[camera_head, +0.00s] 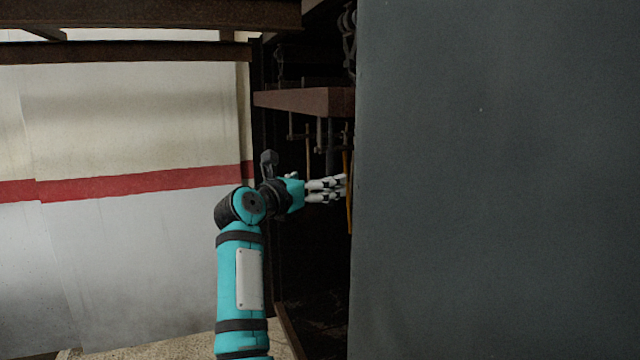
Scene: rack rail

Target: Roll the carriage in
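One teal arm of mine rises from the bottom, left of centre, and I take it as the left. Its gripper (335,189) points right, with white and black fingers close together. The fingertips reach a thin upright orange strip (349,165) at the edge of a grey panel; I cannot tell whether they touch or grip it. A reddish-brown beam (308,101) sits above the gripper, with thin rods (308,140) below it. I cannot tell which part is the carriage; the panel may hide it. My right gripper is not in view.
A large dark grey panel (500,180) fills the right side and blocks the view behind it. Rusty beams (130,52) cross the top left, and a chain (348,40) hangs near the panel. A pale wall (120,120) with a red stripe stands behind at left.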

